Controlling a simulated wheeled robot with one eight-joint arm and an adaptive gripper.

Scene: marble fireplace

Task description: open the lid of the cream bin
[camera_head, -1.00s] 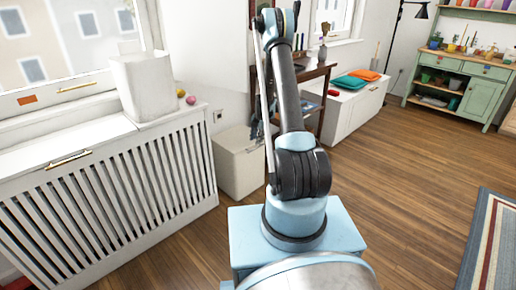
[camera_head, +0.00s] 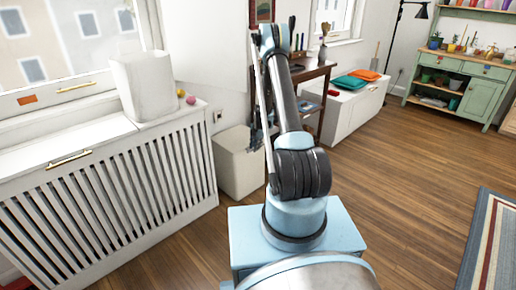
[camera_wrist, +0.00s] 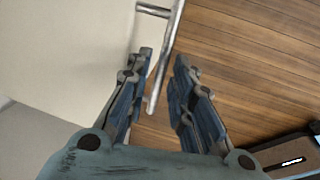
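The cream bin (camera_head: 236,168) stands on the floor just right of the slatted radiator cover. Its lid (camera_head: 232,140) looks shut in the head view, with its right part hidden behind my arm. In the wrist view, a cream surface (camera_wrist: 70,55), apparently the bin, fills the left side. A thin metal bar handle (camera_wrist: 165,60) runs along its edge. My gripper (camera_wrist: 162,62) is open, with its two fingers apart on either side of the bar's lower end. I cannot tell whether either finger touches it. In the head view, the gripper is mostly hidden behind my arm links.
The white radiator cover (camera_head: 120,190) stands close on the bin's left, with a white box (camera_head: 145,86) on it. A dark wooden table (camera_head: 318,73) stands behind my arm. A white bench (camera_head: 352,108) is farther right. Open wooden floor (camera_head: 400,170) lies to the right.

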